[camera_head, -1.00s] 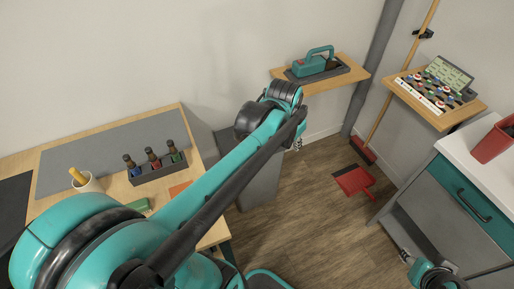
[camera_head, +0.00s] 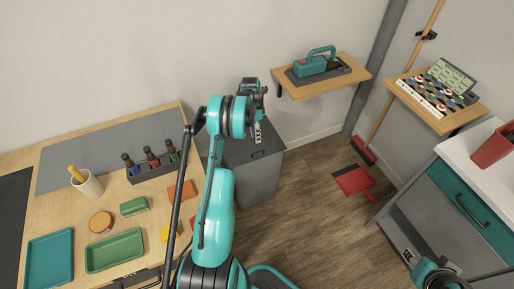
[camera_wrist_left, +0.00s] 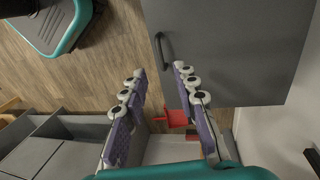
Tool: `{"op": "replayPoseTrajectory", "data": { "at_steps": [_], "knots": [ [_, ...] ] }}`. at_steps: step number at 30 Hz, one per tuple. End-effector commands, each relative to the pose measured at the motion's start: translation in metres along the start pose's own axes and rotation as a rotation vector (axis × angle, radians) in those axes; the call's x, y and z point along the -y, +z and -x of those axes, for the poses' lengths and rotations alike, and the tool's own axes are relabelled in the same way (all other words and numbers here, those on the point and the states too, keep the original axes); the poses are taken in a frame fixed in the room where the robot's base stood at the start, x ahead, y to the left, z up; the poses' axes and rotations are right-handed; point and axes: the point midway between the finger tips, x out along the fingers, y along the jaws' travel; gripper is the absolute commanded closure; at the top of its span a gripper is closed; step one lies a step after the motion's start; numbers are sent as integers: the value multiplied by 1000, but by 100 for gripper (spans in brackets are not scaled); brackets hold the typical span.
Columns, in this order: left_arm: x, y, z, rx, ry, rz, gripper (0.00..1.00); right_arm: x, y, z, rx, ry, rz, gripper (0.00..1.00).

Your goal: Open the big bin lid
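The big bin (camera_head: 253,180) is a tall grey box on the floor beside the workbench. Its flat grey lid (camera_head: 272,137) is down, with a dark bar handle (camera_head: 258,154) near the front edge. In the left wrist view the lid (camera_wrist_left: 235,45) fills the upper right, and the handle (camera_wrist_left: 163,50) lies just beyond the fingertips. My left gripper (camera_head: 258,134) is over the bin, near the handle. In the left wrist view the left gripper (camera_wrist_left: 159,72) has its fingers apart with nothing between them. My right gripper (camera_head: 408,257) shows small at the lower right; its fingers are unclear.
The workbench (camera_head: 60,215) with trays and a bottle rack (camera_head: 155,172) stands left of the bin. A wall shelf (camera_head: 325,82) with a teal tool is behind right.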

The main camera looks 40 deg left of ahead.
Motion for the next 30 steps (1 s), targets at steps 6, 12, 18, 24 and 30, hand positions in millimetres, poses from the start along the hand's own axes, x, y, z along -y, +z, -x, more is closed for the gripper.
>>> {"op": "replayPoseTrajectory", "data": {
  "at_steps": [6, 12, 18, 24, 30],
  "knots": [
    [1, 0, -35, 0, 2, -2, 71, 0, 9, -12, 0, 0, 0, 60],
    [1, 0, -65, 0, 1, -1, 71, 0, 16, -22, 0, 0, 0, 60],
    [1, 0, -78, 0, 1, -1, 71, 0, 18, -25, 0, 0, 0, 60],
    [0, 0, -78, 0, 1, -1, 71, 0, 18, -25, 0, 0, 0, 60],
    [0, 0, -77, 0, 1, -1, 100, 0, 18, -25, 0, 0, 0, 60]
  ]
}}
